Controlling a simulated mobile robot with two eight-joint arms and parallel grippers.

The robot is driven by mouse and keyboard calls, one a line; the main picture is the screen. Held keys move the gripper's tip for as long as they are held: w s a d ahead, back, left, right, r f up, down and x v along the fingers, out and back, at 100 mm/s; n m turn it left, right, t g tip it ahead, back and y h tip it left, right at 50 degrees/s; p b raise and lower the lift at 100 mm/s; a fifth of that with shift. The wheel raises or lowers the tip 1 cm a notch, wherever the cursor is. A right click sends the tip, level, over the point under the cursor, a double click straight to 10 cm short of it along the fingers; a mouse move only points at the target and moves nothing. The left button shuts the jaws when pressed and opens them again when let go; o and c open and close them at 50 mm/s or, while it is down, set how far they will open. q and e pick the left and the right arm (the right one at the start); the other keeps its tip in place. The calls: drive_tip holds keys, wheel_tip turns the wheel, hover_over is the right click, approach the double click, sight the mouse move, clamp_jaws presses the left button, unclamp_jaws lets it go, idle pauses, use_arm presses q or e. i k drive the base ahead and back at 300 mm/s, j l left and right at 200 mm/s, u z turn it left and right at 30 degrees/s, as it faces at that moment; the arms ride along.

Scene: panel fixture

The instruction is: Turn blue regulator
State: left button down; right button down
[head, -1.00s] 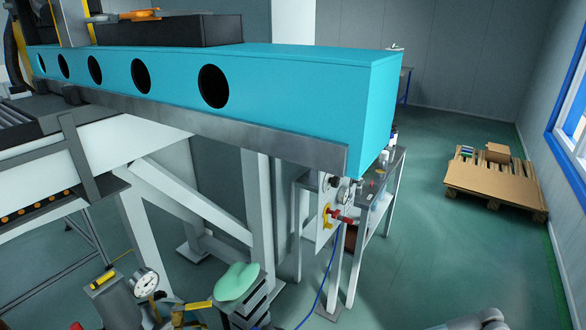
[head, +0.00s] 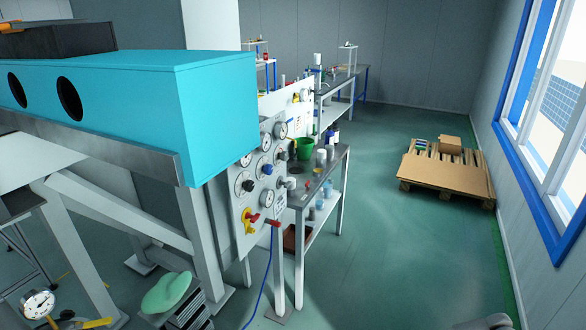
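The gauge panel (head: 260,208) stands upright beyond the right end of the turquoise beam. It carries several round dials and small knobs. A small bluish knob (head: 268,169) shows among the dials, but it is too small to tell surely whether it is the blue regulator. A black knob (head: 248,185) is at the panel's left and a grey cylindrical knob (head: 288,182) at its right edge. A yellow and red valve handle (head: 251,219) is low on the panel. Neither of my grippers can be made out in view.
The turquoise beam (head: 215,110) on its frame partly covers the panel's upper left. A bench (head: 333,160) with bottles stands beside the panel. A blue hose (head: 264,285) hangs below it. A pallet (head: 447,175) lies far right. The green floor (head: 390,260) between is open.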

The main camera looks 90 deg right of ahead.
sight(269, 170)
drive_tip(key=z, duration=2.8)
drive_tip(key=i, duration=0.1)
